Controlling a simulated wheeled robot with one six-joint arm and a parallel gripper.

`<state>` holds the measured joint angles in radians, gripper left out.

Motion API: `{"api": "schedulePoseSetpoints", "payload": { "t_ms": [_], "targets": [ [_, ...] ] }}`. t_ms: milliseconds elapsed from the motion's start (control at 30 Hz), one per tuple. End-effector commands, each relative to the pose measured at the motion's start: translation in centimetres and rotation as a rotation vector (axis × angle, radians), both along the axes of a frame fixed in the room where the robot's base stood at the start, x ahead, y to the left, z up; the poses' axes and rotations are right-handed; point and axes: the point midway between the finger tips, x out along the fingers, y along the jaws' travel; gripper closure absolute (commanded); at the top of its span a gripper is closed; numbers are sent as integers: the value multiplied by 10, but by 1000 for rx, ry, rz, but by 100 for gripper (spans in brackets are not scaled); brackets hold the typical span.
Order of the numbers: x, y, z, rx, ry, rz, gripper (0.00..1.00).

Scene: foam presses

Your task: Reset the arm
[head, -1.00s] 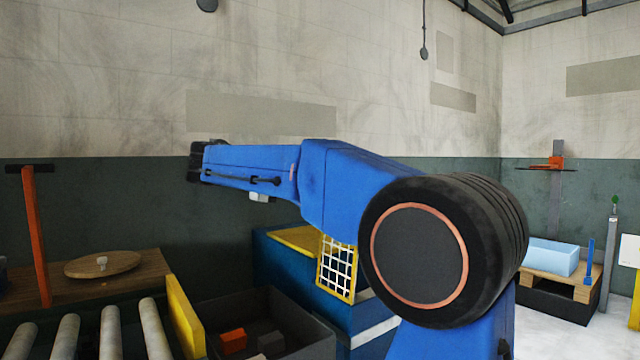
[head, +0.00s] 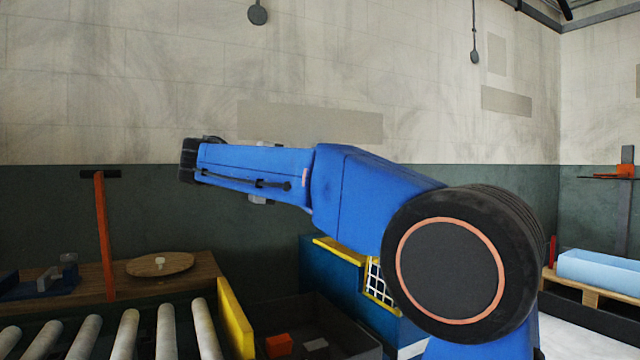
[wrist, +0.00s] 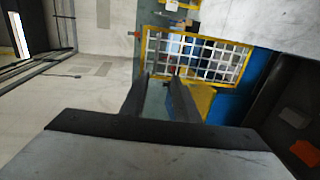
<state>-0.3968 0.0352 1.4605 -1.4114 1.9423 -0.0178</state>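My gripper (wrist: 158,78) shows in the wrist view with two dark fingers standing apart and nothing between them; it is open. Behind the fingers is a yellow-framed white mesh guard (wrist: 200,56) with blue panels beside it. In the head view my blue arm stretches to the left, roughly level, with its dark wrist end at the far left. The fingers cannot be made out in the head view. The arm hides part of the blue machine (head: 335,262) with its yellow top edge.
A roller conveyor (head: 125,330) with a yellow end plate (head: 236,318) lies at lower left. Beside it is a dark bin (head: 335,318) holding an orange block (head: 279,345). A wooden bench (head: 205,272) stands behind. A light blue tub (head: 600,270) sits on a pallet at right.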

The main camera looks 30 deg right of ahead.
Motion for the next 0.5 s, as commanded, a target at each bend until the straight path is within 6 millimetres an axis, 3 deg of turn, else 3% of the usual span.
{"api": "schedulePoseSetpoints", "payload": {
  "t_ms": [367, 500],
  "targets": [
    [0, -1, 0, 1, 0, 0, 72],
    [-7, -10, -9, 33, 14, 15, 72]
  ]
}}
